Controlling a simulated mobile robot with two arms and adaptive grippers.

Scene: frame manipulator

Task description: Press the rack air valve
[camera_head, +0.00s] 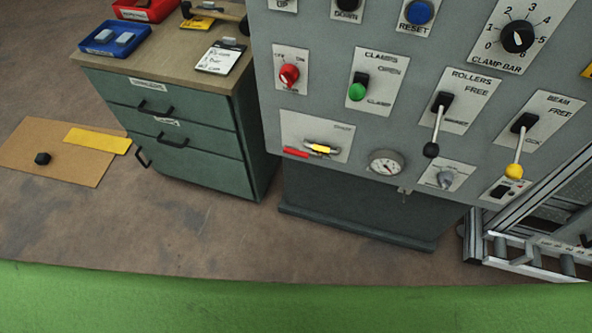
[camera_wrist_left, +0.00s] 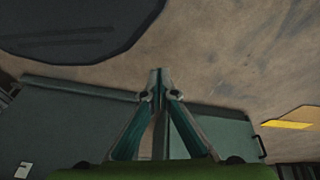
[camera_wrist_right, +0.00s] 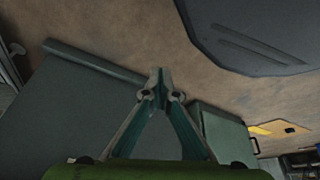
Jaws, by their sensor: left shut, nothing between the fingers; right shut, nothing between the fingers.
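A grey control panel (camera_head: 330,75) fills the right of the head view. I cannot read a rack air label on it. A small grey valve knob (camera_head: 446,178) sits on a white plate low on the panel, right of a round pressure gauge (camera_head: 385,163). A plate left of the gauge carries a red and yellow piece (camera_head: 320,148). My left gripper (camera_wrist_left: 158,75) is shut and empty in the left wrist view. My right gripper (camera_wrist_right: 158,75) is shut and empty in the right wrist view. Neither gripper shows in the head view, apart from the panel controls.
The panel also has a red knob (camera_head: 289,75), a green-tipped switch (camera_head: 357,91), a black-knobbed lever (camera_head: 432,149), a yellow-knobbed lever (camera_head: 514,170) and a dial (camera_head: 517,36). A green drawer cabinet (camera_head: 190,150) stands left. A metal frame (camera_head: 500,257) stands lower right. Open floor (camera_head: 150,225) lies between.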

